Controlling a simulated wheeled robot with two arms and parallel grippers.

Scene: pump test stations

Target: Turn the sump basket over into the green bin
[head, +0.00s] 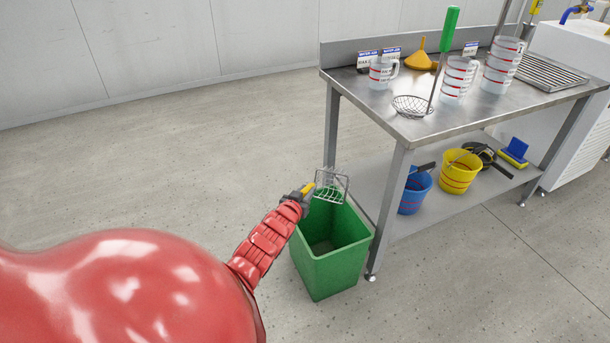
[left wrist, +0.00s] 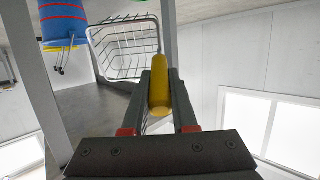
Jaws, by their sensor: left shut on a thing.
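The sump basket (head: 331,188) is a small wire basket with a yellow handle. It is over the back part of the green bin (head: 335,270), tilted, with nothing visible in it. My left gripper (head: 305,192) is shut on the yellow handle, above the bin's left rim. In the left wrist view, the gripper (left wrist: 158,110) holds the yellow handle between its fingers, and the wire basket (left wrist: 125,52) extends beyond it. That view looks upside down. The visible inside of the bin shows no contents, though its floor is partly hidden. My right gripper is not in view.
A steel table (head: 440,125) stands right beside the bin, its near leg (head: 388,215) close to the bin. It holds measuring jugs (head: 458,80), a green-handled strainer (head: 413,105) and a yellow funnel (head: 423,55). A blue bucket (head: 413,195) and yellow bucket (head: 458,175) stand on its lower shelf. Floor at left is clear.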

